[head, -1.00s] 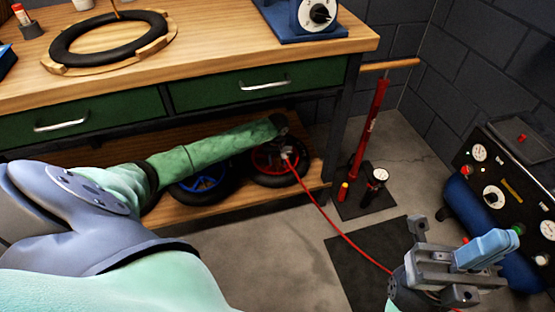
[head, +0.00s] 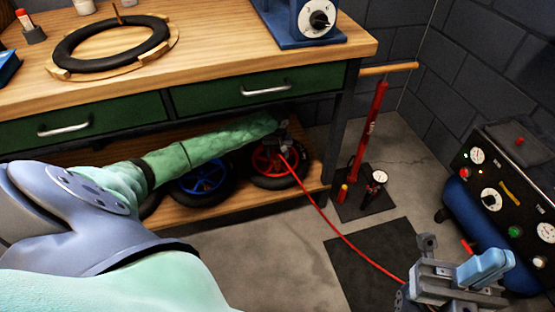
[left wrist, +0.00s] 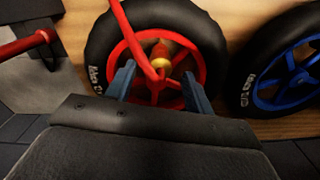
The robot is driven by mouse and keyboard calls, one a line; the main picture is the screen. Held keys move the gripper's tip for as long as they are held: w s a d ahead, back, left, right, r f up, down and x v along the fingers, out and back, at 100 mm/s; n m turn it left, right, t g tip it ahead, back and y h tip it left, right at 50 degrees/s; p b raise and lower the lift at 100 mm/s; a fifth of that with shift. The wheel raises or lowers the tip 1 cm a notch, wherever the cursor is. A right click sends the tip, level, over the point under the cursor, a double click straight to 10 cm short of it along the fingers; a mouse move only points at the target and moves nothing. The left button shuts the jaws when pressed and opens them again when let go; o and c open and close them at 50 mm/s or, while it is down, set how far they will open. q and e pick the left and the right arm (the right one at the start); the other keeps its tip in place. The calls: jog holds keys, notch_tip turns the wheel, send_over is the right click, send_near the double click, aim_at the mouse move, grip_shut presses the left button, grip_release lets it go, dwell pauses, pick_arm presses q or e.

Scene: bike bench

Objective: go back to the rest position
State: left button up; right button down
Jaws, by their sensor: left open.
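My left gripper (head: 284,143) reaches in under the bench at the red wheel (head: 268,169). In the left wrist view its fingers (left wrist: 160,86) are apart, one on either side of the wheel's hub in the picture. A brass fitting (left wrist: 160,60) on the end of the red hose (left wrist: 128,35) shows between them, in front of the hub; I cannot tell whether the fingers touch anything. My right gripper (head: 458,280) is at the lower right of the head view. A light blue part (head: 485,266) shows at it; whether it holds this is unclear.
The bench (head: 215,62) with green drawers is above my left arm. A red floor pump (head: 368,135) stands right of it. A compressor (head: 500,195) is at the right.

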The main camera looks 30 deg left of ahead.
pick_arm(q)
jog(key=shift+r, duration=1.45)
jog(key=shift+d, duration=0.15)
